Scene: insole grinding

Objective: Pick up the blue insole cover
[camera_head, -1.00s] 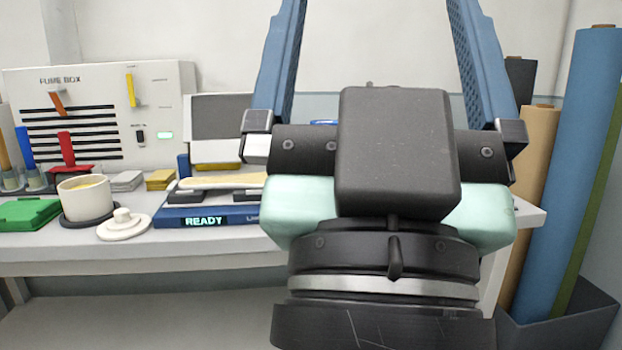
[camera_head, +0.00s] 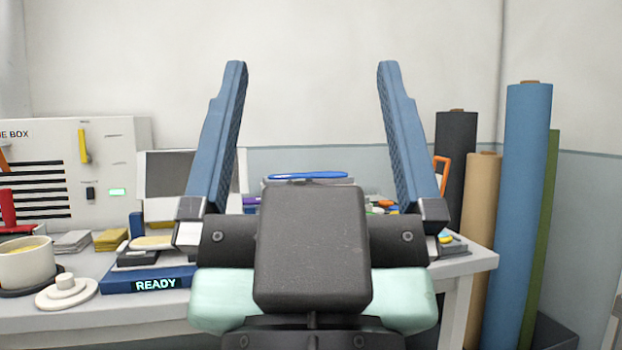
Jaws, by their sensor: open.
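My gripper (camera_head: 310,80) is in the middle of the view, its two blue fingers pointing up and spread wide apart, with nothing between the tips. A flat blue piece (camera_head: 308,176), which looks like the blue insole cover, lies on top of a grey object at the back of the bench. It shows between my fingers, just above my gripper's dark body. The gripper body hides what is below it. I cannot tell its distance from my fingers.
On the white bench (camera_head: 70,318) stand a blue device reading READY (camera_head: 155,284), a cream pot (camera_head: 25,262) and its lid (camera_head: 66,292). A fume box (camera_head: 125,150) is at the left. Upright rolls (camera_head: 524,200) stand at the right. Small coloured items lie behind my right finger.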

